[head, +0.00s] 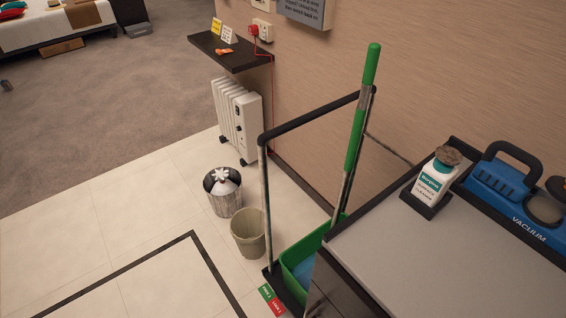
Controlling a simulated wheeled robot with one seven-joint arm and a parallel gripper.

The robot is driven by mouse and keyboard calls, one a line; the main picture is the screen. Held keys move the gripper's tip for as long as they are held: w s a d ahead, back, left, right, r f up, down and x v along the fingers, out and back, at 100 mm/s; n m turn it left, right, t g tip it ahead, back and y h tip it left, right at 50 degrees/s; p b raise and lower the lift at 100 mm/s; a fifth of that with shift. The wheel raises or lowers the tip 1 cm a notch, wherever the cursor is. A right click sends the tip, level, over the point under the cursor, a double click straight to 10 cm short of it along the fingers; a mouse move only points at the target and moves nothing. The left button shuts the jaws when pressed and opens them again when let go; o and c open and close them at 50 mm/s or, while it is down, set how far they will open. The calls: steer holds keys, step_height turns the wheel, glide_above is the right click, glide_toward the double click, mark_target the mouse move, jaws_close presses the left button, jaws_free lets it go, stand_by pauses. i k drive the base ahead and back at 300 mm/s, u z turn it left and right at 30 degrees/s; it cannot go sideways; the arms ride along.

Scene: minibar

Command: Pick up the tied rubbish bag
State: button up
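A white tied rubbish bag (221,182) sits in a round metal bin (225,203) on the tiled floor. Its knotted top sticks up above the dark rim, and its lower part is hidden inside the bin. My gripper does not show in the head view.
An empty-looking beige bin (248,234) stands just in front of the metal bin. A white radiator (238,122) stands behind, under a dark wall shelf (231,50). A cleaning cart (440,260) with a green-handled mop (358,135) fills the right. Tiles (110,220) to the left are clear.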

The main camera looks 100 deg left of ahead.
mark_target(224, 186)
steer(key=u, duration=0.3)
steer(key=k, duration=0.8)
steer(key=u, duration=2.75)
steer(key=k, duration=0.65)
steer(key=u, duration=0.1)
steer(key=i, duration=0.7)
steer(key=u, duration=1.35)
steer(key=i, duration=1.4)
steer(key=u, duration=0.25)
